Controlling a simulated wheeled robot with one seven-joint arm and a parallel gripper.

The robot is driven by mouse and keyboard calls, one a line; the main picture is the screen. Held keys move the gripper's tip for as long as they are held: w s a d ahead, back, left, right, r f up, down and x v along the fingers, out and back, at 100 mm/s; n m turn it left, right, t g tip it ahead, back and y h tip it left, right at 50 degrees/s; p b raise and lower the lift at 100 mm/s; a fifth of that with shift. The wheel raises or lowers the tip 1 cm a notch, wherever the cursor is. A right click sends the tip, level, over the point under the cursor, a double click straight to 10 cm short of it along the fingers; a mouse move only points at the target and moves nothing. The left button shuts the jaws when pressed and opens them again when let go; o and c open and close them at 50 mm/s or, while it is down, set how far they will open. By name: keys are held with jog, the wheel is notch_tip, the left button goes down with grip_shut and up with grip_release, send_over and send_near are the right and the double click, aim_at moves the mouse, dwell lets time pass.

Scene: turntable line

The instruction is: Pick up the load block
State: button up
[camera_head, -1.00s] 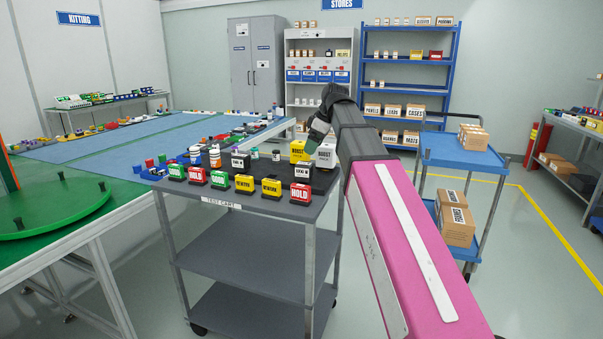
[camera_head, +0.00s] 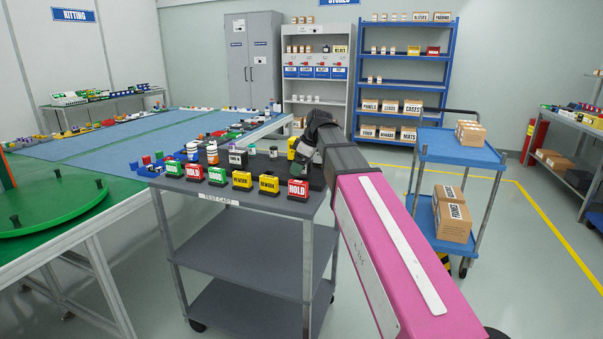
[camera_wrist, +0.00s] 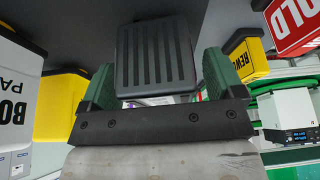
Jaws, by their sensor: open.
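The load block (camera_wrist: 155,55) shows in the wrist view as a dark, ribbed block between the two green fingers of my open gripper (camera_wrist: 160,88). The fingers stand on either side of it; I cannot tell whether either touches it. In the head view my gripper (camera_head: 303,150) is over the right rear part of the test cart's top, and my arm hides most of what is there. A dark block (camera_head: 315,178) shows partly below the gripper.
On the test cart (camera_head: 225,202), red HOLD (camera_head: 298,189) and yellow REWORK (camera_head: 268,184) blocks stand along the front edge. A yellow block (camera_wrist: 60,105) is left in the wrist view. A blue trolley (camera_head: 460,150) with cartons stands to the right.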

jog(key=shift+f, duration=0.15)
jog(key=shift+c, duration=0.3)
jog(key=shift+a, duration=0.1)
jog(key=c, duration=1.3)
